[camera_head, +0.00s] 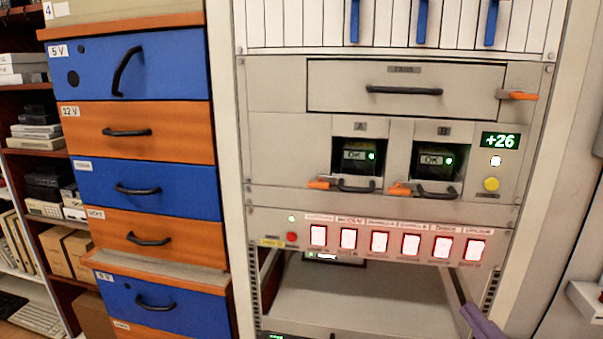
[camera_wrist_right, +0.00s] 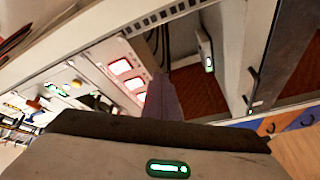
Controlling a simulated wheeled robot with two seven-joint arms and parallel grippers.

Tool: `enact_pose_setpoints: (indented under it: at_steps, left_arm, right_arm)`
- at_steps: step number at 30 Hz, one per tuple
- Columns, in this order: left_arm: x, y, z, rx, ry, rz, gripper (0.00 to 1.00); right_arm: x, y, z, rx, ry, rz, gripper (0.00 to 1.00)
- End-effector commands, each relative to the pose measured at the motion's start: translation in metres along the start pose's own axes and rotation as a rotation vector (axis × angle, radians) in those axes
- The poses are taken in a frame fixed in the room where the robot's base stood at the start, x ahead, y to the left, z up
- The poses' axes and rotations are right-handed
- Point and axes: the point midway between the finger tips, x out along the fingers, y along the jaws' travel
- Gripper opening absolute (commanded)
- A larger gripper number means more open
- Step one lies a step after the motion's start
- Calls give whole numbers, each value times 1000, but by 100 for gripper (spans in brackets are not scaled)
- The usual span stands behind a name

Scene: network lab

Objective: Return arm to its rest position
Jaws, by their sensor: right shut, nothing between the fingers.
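My right gripper (camera_head: 481,320) enters at the bottom right of the head view, in front of the lower right part of the rack; only its purple-grey tip shows. In the right wrist view the shut fingers (camera_wrist_right: 163,100) point up toward the rack, with nothing between them. They look apart from the rack's lit buttons, though the exact gap cannot be told. My left gripper is in neither view.
Below is an open shelf (camera_head: 350,300). Blue and orange drawers (camera_head: 140,135) stand at left.

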Motion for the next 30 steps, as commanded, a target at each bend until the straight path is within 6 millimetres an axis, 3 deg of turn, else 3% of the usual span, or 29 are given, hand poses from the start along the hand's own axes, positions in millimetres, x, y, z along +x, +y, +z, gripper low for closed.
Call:
enact_pose_setpoints:
  at_steps: [1, 5, 9, 12, 15, 18, 21, 30]
  left_arm:
    - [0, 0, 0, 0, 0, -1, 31]
    - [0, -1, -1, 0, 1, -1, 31]
    - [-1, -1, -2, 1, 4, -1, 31]
    - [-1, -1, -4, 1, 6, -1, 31]
    - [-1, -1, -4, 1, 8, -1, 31]
    - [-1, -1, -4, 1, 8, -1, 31]
    - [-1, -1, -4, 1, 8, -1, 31]
    - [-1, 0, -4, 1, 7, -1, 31]
  right_arm:
    - [-11, -39, 13, 107, -64, -69, 0]
    - [-47, -131, 33, 371, -231, -224, 0]
    - [-100, -224, 37, 637, -429, -363, 0]
    - [-139, -279, 30, 798, -564, -439, 0]
    - [-172, -318, 20, 917, -677, -492, 0]
    - [-195, -342, 10, 994, -753, -522, 0]
    - [-206, -353, 6, 1032, -793, -535, 0]
    - [-208, -355, 5, 1039, -801, -538, 0]
